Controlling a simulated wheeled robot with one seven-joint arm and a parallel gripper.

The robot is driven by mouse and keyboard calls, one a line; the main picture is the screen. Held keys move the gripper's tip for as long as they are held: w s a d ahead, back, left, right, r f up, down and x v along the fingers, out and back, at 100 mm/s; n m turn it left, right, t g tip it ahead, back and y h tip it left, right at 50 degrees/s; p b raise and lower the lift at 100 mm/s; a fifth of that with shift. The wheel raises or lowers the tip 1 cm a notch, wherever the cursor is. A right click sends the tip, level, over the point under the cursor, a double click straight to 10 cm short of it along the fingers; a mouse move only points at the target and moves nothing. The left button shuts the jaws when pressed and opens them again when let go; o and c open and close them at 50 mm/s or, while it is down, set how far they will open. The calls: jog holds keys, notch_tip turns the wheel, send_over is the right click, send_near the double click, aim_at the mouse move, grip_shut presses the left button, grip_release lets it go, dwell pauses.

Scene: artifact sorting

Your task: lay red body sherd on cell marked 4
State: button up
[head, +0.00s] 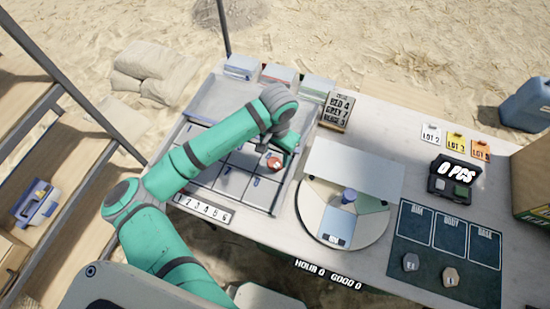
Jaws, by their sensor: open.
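A small red piece (274,163), which looks like the red body sherd, shows at the right side of the gridded sorting tray (248,207). My gripper (279,154) is open, right over or around this piece; whether it touches it cannot be told. The arm hides much of the tray. The tray has pale cells with dark dividers and small blue marks, too small to read for sure, so I cannot tell which cell is marked 4 or which one lies under the piece. A number strip (204,209) runs along the tray's front edge.
A sign (337,112) seems to read red 4. Right of the tray is a round turntable (312,222) with a white panel (352,170) over it. A dark mat (428,270) holds two tagged pieces. Several boxes (279,76) line the tray's back edge.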

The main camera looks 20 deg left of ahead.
notch_tip(320, 180, up, 7)
dwell(0.3)
jog(key=shift+d+r, duration=0.1)
dwell(0.4)
